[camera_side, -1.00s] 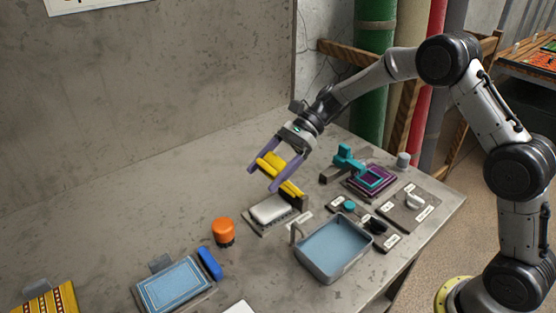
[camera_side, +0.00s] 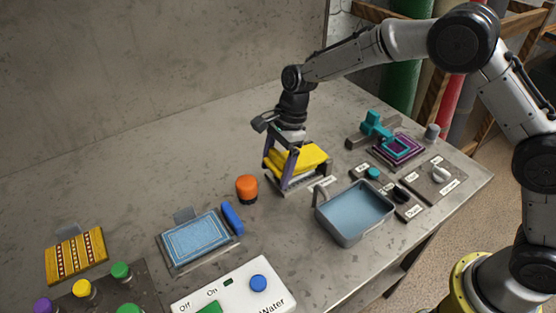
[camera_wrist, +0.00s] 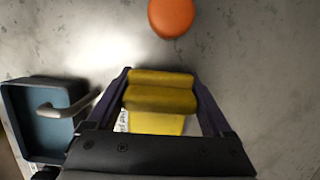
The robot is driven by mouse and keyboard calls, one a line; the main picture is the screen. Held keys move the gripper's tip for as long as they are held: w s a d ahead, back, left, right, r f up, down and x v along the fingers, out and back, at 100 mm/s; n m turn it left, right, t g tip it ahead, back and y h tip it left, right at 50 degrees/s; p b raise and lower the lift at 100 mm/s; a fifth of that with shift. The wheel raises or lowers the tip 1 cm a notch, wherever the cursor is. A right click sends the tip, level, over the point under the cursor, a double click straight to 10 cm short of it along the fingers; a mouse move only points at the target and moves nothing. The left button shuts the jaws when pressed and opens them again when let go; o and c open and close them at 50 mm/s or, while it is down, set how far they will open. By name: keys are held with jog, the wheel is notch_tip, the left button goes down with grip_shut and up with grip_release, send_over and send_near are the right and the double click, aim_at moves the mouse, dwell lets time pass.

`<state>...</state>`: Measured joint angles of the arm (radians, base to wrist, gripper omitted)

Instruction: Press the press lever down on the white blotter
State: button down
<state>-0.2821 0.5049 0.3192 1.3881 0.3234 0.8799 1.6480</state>
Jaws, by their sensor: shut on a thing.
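The yellow press lever (camera_side: 308,157) lies across the blotter stand, swung low and nearly flat. Its ridged handle end (camera_wrist: 160,92) sits between my fingers in the wrist view. My gripper (camera_side: 278,178) points down and is shut on the handle, with one purple finger on each side; it also shows in the wrist view (camera_wrist: 161,82). The white blotter is hidden under the lever and my fingers. I cannot tell whether the lever touches it.
An orange knob (camera_side: 247,188) stands just left of my gripper. A grey-blue basin (camera_side: 352,213) with a tap is close on the right. A blue rug (camera_side: 197,238) on a stand lies at front left. A teal press (camera_side: 376,124) stands behind right.

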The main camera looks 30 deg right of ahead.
jog(key=shift+f, duration=0.7)
jog(key=shift+d+f, duration=0.1)
jog(key=shift+f, duration=0.05)
grip_release()
jog(key=shift+r, duration=0.6)
jog(key=v, duration=1.3)
jog(key=shift+d, duration=0.15)
